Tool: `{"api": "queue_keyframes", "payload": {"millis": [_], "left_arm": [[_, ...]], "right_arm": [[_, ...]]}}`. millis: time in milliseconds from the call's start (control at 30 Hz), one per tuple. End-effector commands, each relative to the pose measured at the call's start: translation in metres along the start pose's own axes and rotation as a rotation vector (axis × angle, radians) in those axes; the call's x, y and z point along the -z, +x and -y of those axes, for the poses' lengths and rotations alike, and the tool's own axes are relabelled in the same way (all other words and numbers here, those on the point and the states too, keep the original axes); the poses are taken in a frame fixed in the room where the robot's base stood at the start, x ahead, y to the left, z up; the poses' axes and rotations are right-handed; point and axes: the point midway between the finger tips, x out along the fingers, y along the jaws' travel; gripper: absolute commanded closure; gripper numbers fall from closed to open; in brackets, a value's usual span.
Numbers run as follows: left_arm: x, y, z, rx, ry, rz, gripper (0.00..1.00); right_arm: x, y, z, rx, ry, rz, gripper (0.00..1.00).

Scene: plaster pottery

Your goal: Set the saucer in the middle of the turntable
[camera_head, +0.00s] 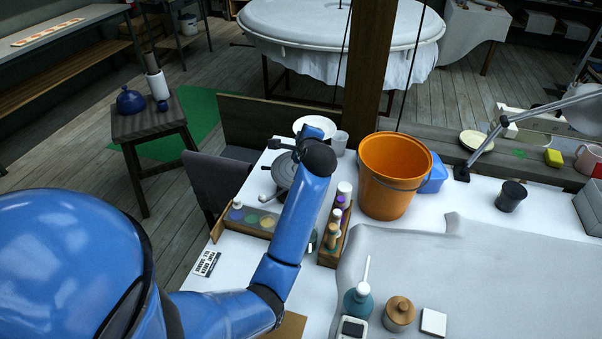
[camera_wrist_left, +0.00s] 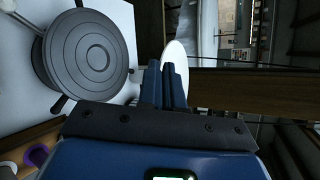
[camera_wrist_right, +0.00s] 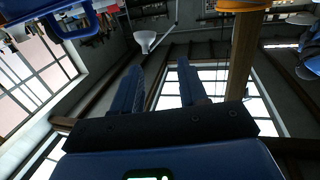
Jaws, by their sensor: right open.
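The grey turntable (camera_head: 282,172) stands on the white table at its back left. It also shows from above in the left wrist view (camera_wrist_left: 66,68), with dark rings on its top. The white saucer (camera_head: 302,122) is behind it, partly hidden by my left gripper. My left gripper (camera_head: 314,130) is just past the turntable. In the left wrist view its fingers are close together at the rim of the saucer (camera_wrist_left: 178,56), which looks thin and tilted from there. My right gripper (camera_wrist_right: 158,82) is open and empty, facing windows and a lamp.
A pale cup (camera_head: 340,142) stands right of the saucer, with an orange bucket (camera_head: 392,178) beyond it. A paint tray (camera_head: 248,220) and a bottle rack (camera_head: 328,248) flank my left forearm. A wooden post (camera_head: 370,70) rises behind the table.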

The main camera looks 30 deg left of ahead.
Motion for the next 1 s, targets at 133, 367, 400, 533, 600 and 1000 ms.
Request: {"api": "queue_keyframes", "payload": {"millis": [133,367,400,533,600,1000], "left_arm": [[-0.023,0.005,0.022,-0.043,-0.047,0.097,1.0],[-0.038,0.008,0.031,-0.08,-0.076,0.164,1.0],[-0.037,0.009,0.028,-0.082,-0.077,0.167,1.0],[-0.029,0.018,0.009,-0.086,-0.076,0.169,1.0],[-0.023,0.024,-0.004,-0.086,-0.075,0.169,1.0],[0.013,0.059,-0.077,-0.083,-0.076,0.167,1.0]], "right_arm": [[-0.009,0.0,0.0,0.0,0.0,0.0,0.57],[-0.012,0.0,0.0,0.0,0.0,0.0,0.57],[-0.012,0.0,0.0,0.0,0.0,0.0,0.57],[-0.012,0.0,0.0,0.0,0.0,0.0,0.57],[-0.012,0.0,0.0,0.0,0.0,0.0,0.57],[-0.014,0.0,0.0,0.0,0.0,0.0,0.57]]}}
